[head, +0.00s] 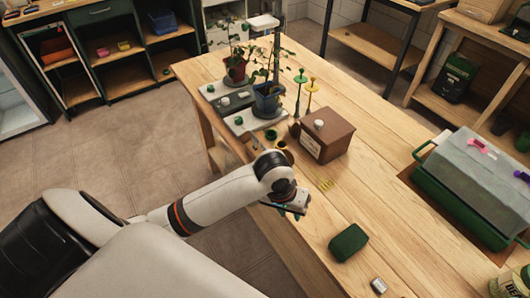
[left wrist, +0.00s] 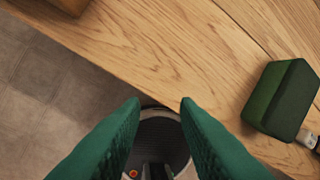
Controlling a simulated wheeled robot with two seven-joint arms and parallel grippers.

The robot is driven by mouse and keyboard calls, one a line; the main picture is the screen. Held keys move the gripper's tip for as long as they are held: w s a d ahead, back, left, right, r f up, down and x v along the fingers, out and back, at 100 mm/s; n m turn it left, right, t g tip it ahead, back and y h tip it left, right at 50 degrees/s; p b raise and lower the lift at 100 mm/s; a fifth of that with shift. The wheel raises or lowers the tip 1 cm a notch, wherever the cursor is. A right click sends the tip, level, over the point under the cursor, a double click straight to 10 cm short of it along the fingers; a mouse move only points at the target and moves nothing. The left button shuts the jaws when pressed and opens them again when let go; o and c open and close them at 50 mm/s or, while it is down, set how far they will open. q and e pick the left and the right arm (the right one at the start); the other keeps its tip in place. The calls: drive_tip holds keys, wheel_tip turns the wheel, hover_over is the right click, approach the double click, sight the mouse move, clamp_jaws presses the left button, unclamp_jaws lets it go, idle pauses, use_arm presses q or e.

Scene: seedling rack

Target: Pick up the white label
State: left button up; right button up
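A pale, label-like panel (head: 310,146) shows on the front of the brown box (head: 335,137) on the wooden table. A small whitish item (head: 378,285) lies near the table's front edge; it also shows partly behind the green block in the left wrist view (left wrist: 308,139). I cannot tell whether either is the white label. My left gripper (head: 294,205) is over the table's left edge, in front of the box. In the left wrist view its green fingers (left wrist: 162,103) are apart with nothing held between them. My right gripper is not in view.
A dark green block (head: 348,242) lies on the table right of my left gripper. Potted plants (head: 267,101) stand on trays at the back left. A lidded green crate (head: 470,185) stands at the right. Bare wood lies between box and crate.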

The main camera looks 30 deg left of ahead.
use_arm(q)
drive_tip(key=w+a+r+n+g+y, duration=0.1)
drive_tip(key=w+a+r+n+y, duration=0.1)
drive_tip(key=w+a+r+n, duration=0.45)
wheel_tip(320, 180, up, 7)
drive_tip(key=n+g, duration=0.1)
drive_tip(key=n, duration=0.4)
hover_over(265, 150)
drive_tip(key=shift+w+a, duration=0.15)
drive_tip(key=shift+a, duration=0.05)
wheel_tip(265, 150, down, 5)
drive_tip(key=shift+f+p, duration=0.15)
drive_tip(key=shift+p, duration=0.15)
wheel_tip(265, 150, down, 5)
drive_tip(key=shift+d+r+p, duration=0.15)
drive_tip(key=shift+p, duration=0.3)
drive_tip(key=shift+f, duration=0.6)
clamp_jaws()
